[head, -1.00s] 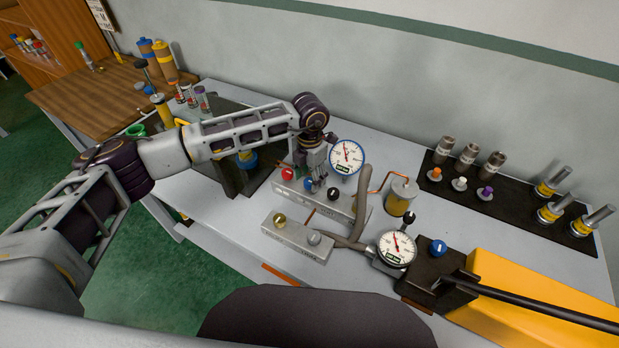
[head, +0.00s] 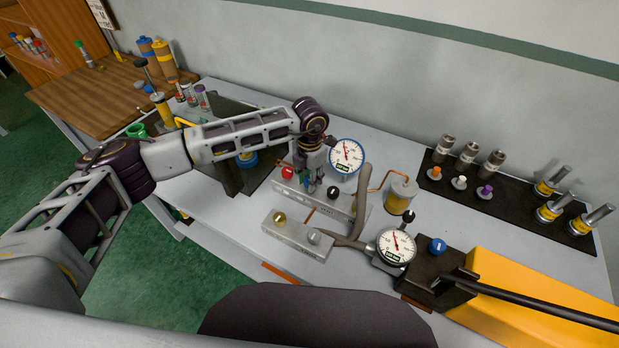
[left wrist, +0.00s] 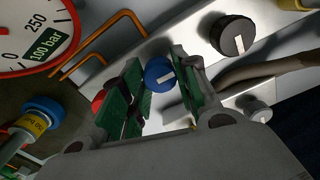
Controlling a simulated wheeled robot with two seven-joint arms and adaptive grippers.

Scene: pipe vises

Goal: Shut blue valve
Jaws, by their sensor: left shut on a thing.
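The blue valve knob (left wrist: 159,74), with a white pointer mark, sits on the grey valve block (head: 325,203) between a red knob (head: 288,172) and a black knob (head: 333,191). My left gripper (head: 312,186) points down at the block. In the left wrist view its green-padded fingers (left wrist: 160,88) are on either side of the blue knob, shut on it. In the head view the gripper hides most of this knob. My right gripper is not in view.
A round gauge (head: 346,157) stands close behind the gripper.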

